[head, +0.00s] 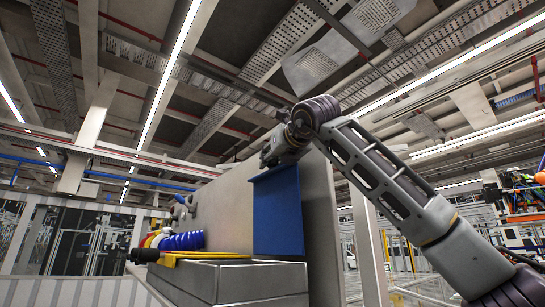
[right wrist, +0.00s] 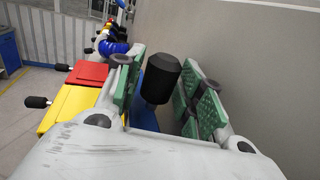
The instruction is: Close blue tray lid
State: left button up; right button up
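The blue tray lid (head: 278,212) stands upright, raised against a grey panel in the head view. Part of it shows in the right wrist view (right wrist: 145,108), behind a black knob (right wrist: 158,78). My right gripper (head: 283,148) is at the lid's top edge. In the right wrist view its green-padded fingers (right wrist: 160,88) are apart, one on each side of the knob. Gaps show between the pads and the knob, so the gripper looks open around it. The lower part of the knob is partly hidden. My left gripper is not in view.
Grey trays (head: 245,283) lie below the blue lid. A yellow lid (right wrist: 70,105) and a red lid (right wrist: 88,73) lie flat beside it, with black knobs sticking out. The tall grey panel (right wrist: 240,60) stands close to my right finger. A ribbed blue part (head: 181,241) lies farther back.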

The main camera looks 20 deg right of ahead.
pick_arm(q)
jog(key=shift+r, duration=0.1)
pick_arm(e)
jog(key=shift+w, duration=0.3)
grip_shut()
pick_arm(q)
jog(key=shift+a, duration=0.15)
pick_arm(e)
jog(key=shift+f, duration=0.1)
jog(key=shift+s+a, duration=0.1)
jog(key=shift+a, duration=0.2)
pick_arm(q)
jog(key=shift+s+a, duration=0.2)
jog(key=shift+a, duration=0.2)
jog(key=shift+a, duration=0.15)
pick_arm(e)
jog(key=shift+a+f, duration=0.1)
